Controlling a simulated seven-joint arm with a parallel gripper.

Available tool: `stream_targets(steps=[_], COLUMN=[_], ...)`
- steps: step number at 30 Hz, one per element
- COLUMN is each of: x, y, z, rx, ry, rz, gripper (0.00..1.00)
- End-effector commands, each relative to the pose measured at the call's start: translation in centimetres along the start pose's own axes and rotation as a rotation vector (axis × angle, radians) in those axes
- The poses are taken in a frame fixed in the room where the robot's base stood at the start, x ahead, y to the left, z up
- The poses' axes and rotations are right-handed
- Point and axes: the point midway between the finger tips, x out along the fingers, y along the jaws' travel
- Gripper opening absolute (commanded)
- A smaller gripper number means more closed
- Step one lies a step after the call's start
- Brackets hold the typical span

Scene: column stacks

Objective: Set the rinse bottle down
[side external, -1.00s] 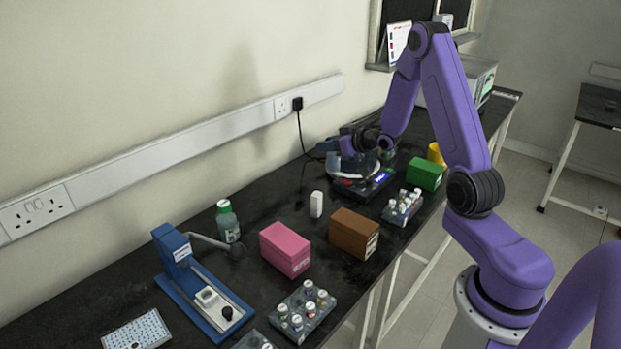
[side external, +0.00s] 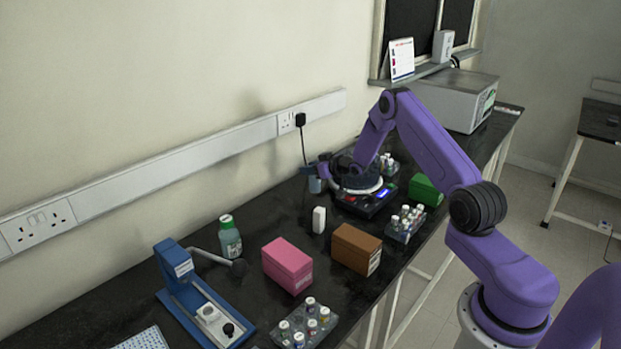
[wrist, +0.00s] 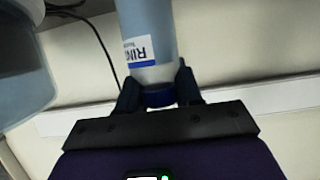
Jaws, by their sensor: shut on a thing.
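The rinse bottle (wrist: 148,42) is pale blue and translucent, with a label reading "RIN" and a blue cap. In the wrist view my gripper (wrist: 160,92) is shut on it around the cap end, with a finger on each side. In the side view my gripper (side external: 321,170) is low over the black bench, left of the heating or stirring device (side external: 368,200). The bottle shows there as a small pale blue shape (side external: 314,185). I cannot tell whether its base touches the bench.
A white block (side external: 319,220), brown box (side external: 355,249) and pink box (side external: 287,265) stand nearer. A green-capped bottle (side external: 230,240) and blue stand (side external: 190,290) are left. Vial racks (side external: 405,225) and a green box (side external: 425,190) are right. A large pale vessel (wrist: 22,70) is beside the bottle.

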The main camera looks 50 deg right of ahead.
Motion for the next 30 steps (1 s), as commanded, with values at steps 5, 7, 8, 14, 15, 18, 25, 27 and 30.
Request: stream_targets(steps=[5, 7, 8, 14, 15, 18, 25, 27, 30], x=[0.9, 1.2, 1.4, 1.9, 1.9, 1.9, 2.0, 2.0, 2.0], y=[0.2, 0.2, 0.2, 0.2, 0.2, 0.2, 0.2, 0.2, 0.2], z=[0.6, 1.6, 2.0, 3.2, 3.3, 3.2, 3.5, 3.5, 3.5], rx=[-0.001, 0.001, 0.002, 0.000, 0.000, -0.001, 0.000, 0.000, 0.000], ry=[-0.001, -0.003, -0.003, 0.000, 0.000, 0.000, 0.000, 0.000, -0.001], rz=[0.000, -0.001, -0.001, 0.000, 0.000, 0.000, 0.000, 0.000, 0.000], gripper=[0.02, 0.02, 0.02, 0.02, 0.02, 0.02, 0.02, 0.54, 0.60])
